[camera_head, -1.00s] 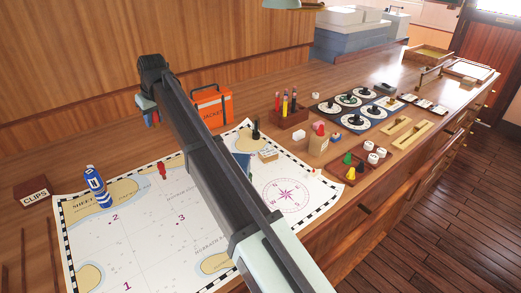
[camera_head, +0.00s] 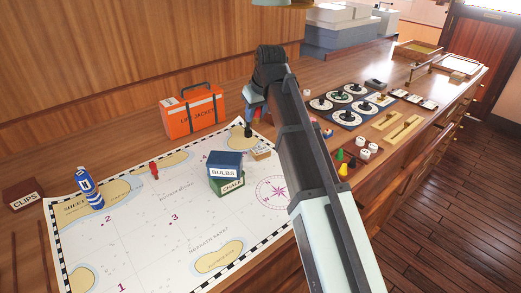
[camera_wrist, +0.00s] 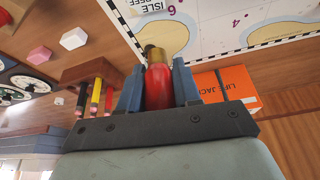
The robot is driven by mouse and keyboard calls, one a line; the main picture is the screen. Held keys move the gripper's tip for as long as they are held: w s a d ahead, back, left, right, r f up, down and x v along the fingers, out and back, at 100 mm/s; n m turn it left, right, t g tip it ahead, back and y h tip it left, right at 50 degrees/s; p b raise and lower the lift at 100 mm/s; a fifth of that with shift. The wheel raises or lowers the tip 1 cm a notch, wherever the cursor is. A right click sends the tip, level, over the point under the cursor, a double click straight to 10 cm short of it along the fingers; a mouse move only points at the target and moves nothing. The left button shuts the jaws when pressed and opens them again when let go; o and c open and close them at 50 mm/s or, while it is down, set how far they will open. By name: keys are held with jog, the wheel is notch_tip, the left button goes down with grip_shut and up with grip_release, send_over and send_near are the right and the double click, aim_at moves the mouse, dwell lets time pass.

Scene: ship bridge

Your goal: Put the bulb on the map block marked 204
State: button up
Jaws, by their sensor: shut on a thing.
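A blue box marked BULBS (camera_head: 224,163) sits on a green box marked CHALK (camera_head: 228,185) on the chart. I can read no 204 on any block. The chart (camera_head: 150,240) shows printed numbers such as 1, 2 and 3.
The life jacket box (camera_head: 192,112) stands left of my gripper. A pencil holder (camera_wrist: 93,75) is close beside it in the wrist view. A blue and white bottle (camera_head: 90,188) and a red piece (camera_head: 154,170) stand on the chart. The chart's front middle is clear.

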aim_at(260, 148)
jog(key=shift+s+d+f, duration=0.2)
jog(key=shift+d, duration=0.45)
jog(key=shift+f, duration=4.8)
jog(key=shift+f, duration=0.1)
jog(key=o, duration=1)
jog(key=v, duration=1.2)
jog(key=shift+w, duration=0.1)
